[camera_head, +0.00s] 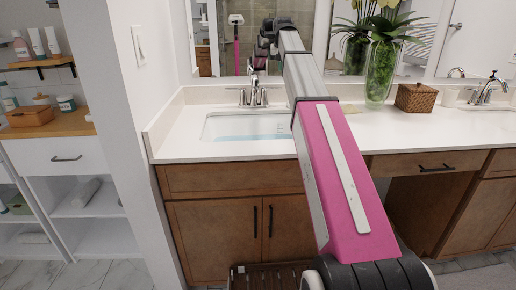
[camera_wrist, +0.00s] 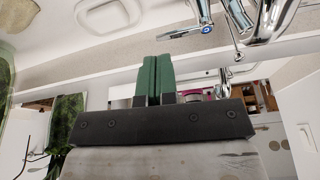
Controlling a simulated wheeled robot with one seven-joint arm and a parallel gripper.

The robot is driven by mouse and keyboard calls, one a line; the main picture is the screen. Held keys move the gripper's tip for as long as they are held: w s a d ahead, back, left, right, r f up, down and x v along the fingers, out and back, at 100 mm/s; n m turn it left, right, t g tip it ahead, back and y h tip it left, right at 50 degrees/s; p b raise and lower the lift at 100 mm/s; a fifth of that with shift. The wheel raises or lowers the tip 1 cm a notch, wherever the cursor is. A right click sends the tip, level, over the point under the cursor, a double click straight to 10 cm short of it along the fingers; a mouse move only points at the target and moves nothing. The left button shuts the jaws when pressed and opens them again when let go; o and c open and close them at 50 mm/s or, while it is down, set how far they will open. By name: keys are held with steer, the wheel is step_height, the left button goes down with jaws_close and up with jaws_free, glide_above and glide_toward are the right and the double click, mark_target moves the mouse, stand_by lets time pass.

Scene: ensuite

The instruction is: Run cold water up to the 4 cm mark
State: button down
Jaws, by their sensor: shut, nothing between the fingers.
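The white sink basin (camera_head: 225,125) is set in the counter, left of my arm in the head view. A pale blue band (camera_head: 250,137) shows low inside it; I cannot tell its depth, and no 4 cm mark is readable. The chrome faucet (camera_head: 254,96) stands behind the basin with a lever on each side; no stream is discernible. In the wrist view, which looks upside down, the faucet (camera_wrist: 268,22) is at upper right, and a lever with a blue mark (camera_wrist: 207,29) hangs beside it. My gripper (camera_wrist: 156,62) has its green fingers together, empty, apart from that lever.
A glass vase with a plant (camera_head: 381,75) and a wicker box (camera_head: 415,98) stand on the counter right of my arm. A mirror (camera_head: 300,20) rises behind, reflecting my arm. A wall (camera_head: 128,110) bounds the left side. A second faucet (camera_head: 486,92) is at far right.

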steer(key=c, duration=1.4)
jaws_free()
steer(key=shift+f, duration=0.1)
steer(key=shift+o, duration=0.9)
steer(key=shift+f, duration=0.25)
step_height(320, 180, down, 9)
steer(key=w+m+t+y, duration=0.1)
steer(key=t+y, duration=0.1)
steer(key=y, duration=0.6)
steer(key=d+f+m+t+y, duration=0.3)
steer(key=d+m+t+y, duration=0.2)
steer(key=d+m+t, duration=0.2)
steer(key=x, duration=1.1)
steer(key=shift+w+d+r, duration=0.1)
steer(key=shift+d, duration=0.1)
jaws_close()
